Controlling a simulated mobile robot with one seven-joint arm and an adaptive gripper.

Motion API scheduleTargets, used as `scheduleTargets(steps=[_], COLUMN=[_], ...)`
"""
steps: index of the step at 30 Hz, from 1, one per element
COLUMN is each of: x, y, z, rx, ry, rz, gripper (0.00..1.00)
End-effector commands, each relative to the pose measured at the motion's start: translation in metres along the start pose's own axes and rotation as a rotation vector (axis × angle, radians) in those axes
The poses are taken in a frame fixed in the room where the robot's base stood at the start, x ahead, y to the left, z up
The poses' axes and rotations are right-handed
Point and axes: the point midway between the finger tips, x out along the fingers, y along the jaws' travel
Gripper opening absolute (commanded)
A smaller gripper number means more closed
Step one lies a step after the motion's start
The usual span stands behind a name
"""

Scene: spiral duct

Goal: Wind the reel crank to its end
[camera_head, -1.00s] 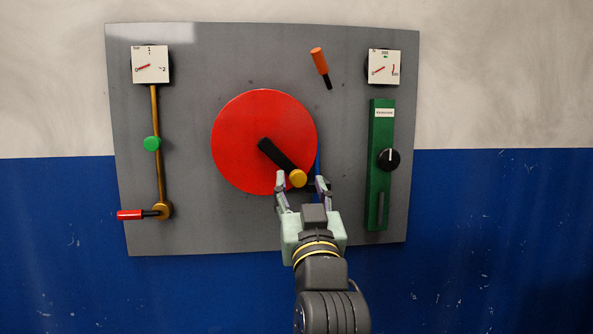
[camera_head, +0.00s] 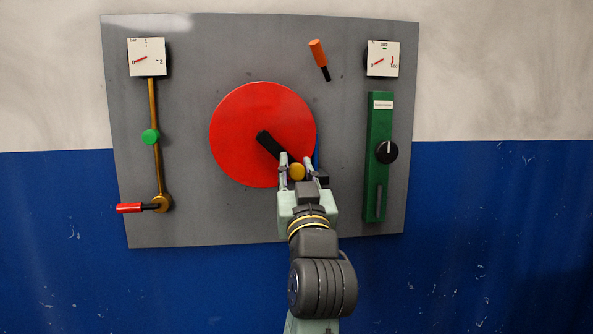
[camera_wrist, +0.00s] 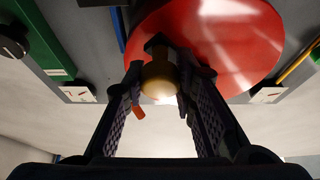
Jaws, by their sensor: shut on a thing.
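The reel is a large red disc (camera_head: 240,130) on a grey panel. Its black crank arm (camera_head: 268,145) runs from near the centre down to the right and ends in a yellow knob (camera_head: 297,172). My gripper (camera_head: 296,168) reaches up from below with one finger on each side of the knob, shut on it. In the wrist view the yellow knob (camera_wrist: 160,76) sits between the fingertips, with the red disc (camera_wrist: 225,45) behind it.
Left of the reel is a brass pipe with a green knob (camera_head: 151,136) and a red-handled lever (camera_head: 130,208). To the right is a green box (camera_head: 378,150) with a black dial (camera_head: 387,152). An orange-handled lever (camera_head: 318,55) is above right. Two gauges sit at the top.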

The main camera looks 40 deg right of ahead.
Motion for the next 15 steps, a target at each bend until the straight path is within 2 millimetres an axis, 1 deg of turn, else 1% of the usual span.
scheduleTargets(steps=[1, 9, 15], x=[-0.0001, -0.0001, -0.0001], y=[-0.0001, -0.0001, -0.0001], z=[0.0000, 0.0000, 0.0000], rx=[0.000, 0.000, 0.000], ry=[0.000, 0.000, 0.000], rz=[0.000, 0.000, 0.000], gripper=[0.17, 0.00, 0.00])
